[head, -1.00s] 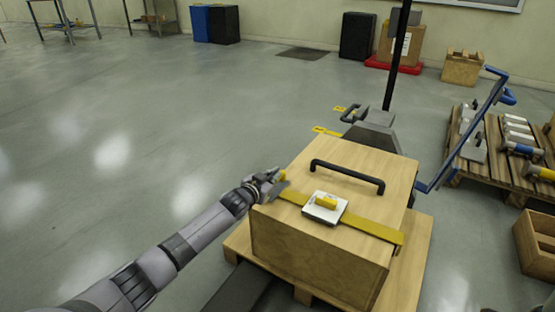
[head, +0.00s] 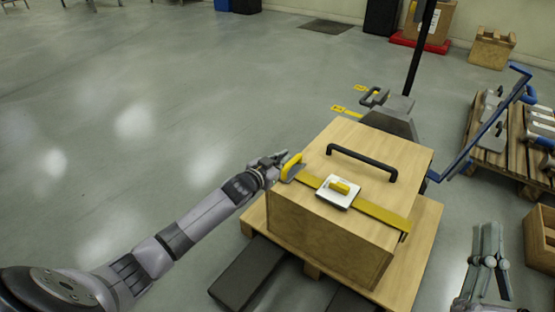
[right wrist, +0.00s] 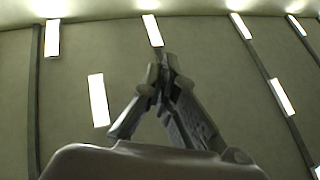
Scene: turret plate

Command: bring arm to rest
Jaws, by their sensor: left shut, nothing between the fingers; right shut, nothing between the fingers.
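My left gripper (head: 276,162) is at the far left edge of a wooden box, shut and empty. It is beside a yellow-and-grey piece (head: 292,167) at the end of the strap; I cannot tell if they touch. My right gripper (head: 489,232) stands upright at the lower right of the head view, clear of the box. In the right wrist view its fingers (right wrist: 160,62) are closed together, empty, against the ceiling.
A blue-handled cart (head: 465,165) and a loaded pallet stand right. The left floor is clear.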

